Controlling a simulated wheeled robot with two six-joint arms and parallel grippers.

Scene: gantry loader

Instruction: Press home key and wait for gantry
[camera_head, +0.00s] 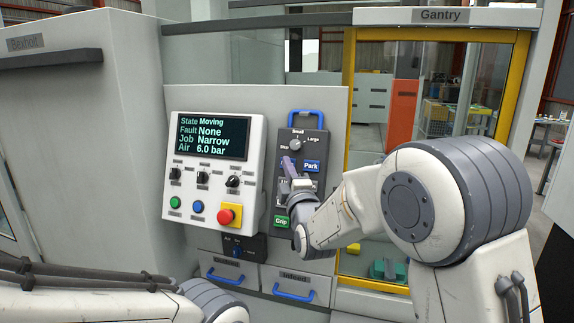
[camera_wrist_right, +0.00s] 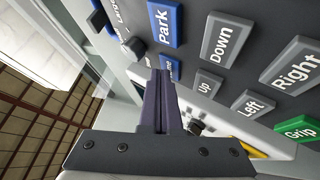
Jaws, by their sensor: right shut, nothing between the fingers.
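The grey pendant (camera_head: 317,143) with a blue handle hangs on the panel. Its blue Park key (camera_head: 312,166) also shows in the wrist view (camera_wrist_right: 164,22). Beside Park, a second blue key (camera_wrist_right: 174,68) is mostly hidden behind my fingertips; its label cannot be read in full. My right gripper (camera_head: 289,161) is shut and empty, its tips at or just in front of that key; contact cannot be made out. It also shows in the wrist view (camera_wrist_right: 159,75). The display (camera_head: 212,137) reads State Moving, Fault None, Job Narrow, Air 6.0 bar. My left gripper is out of view.
Grey Down (camera_wrist_right: 223,42), Right (camera_wrist_right: 293,66) and Left (camera_wrist_right: 249,104) keys and a green Grip key (camera_head: 281,222) are close by. A red stop button (camera_head: 225,216) sits left of the pendant. The yellow-framed Gantry door (camera_head: 348,110) stands right. Two drawers (camera_head: 295,283) are below.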

